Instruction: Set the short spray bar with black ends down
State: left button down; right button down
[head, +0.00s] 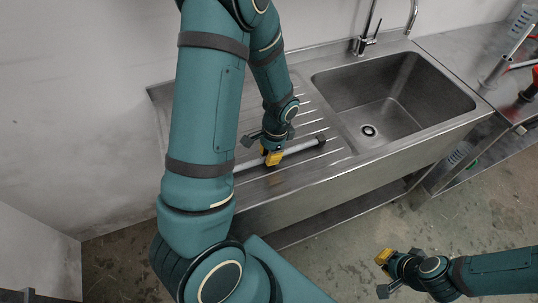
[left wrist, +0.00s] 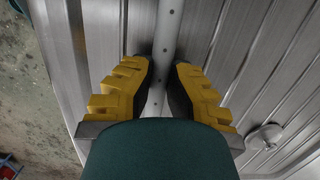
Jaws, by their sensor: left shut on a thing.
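The short spray bar (head: 299,148) is a light grey tube with a black end at its right. Its left end is hidden behind my left arm in the head view. It lies low over the ribbed drainboard (head: 312,103); I cannot tell whether it touches the surface. My left gripper (head: 272,158) is shut on the bar. In the left wrist view the bar (left wrist: 168,32) runs up between the yellow fingers of my left gripper (left wrist: 161,85), and small dark holes show along it. My right gripper (head: 384,272) is away at the lower right over the floor, and its jaws are unclear.
A steel sink basin (head: 390,100) with a drain lies right of the drainboard. A tap (head: 365,42) stands behind it. Another steel counter (head: 470,60) with upright fittings is at the far right. A round metal knob (left wrist: 265,137) shows in the left wrist view.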

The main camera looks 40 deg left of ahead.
pick_arm(q)
jog(key=shift+f, duration=0.2)
jog(key=c, duration=1.1)
grip_release()
jog(key=shift+c, duration=0.2)
jog(key=shift+r, duration=0.25)
notch_tip(320, 180, up, 12)
jog(key=w+p, duration=0.1)
jog(key=p, duration=0.1)
jog(key=shift+w+d+f, duration=0.25)
jog(key=shift+w+d, duration=0.1)
jog(key=shift+d, duration=0.05)
jog(key=shift+s+f, duration=0.1)
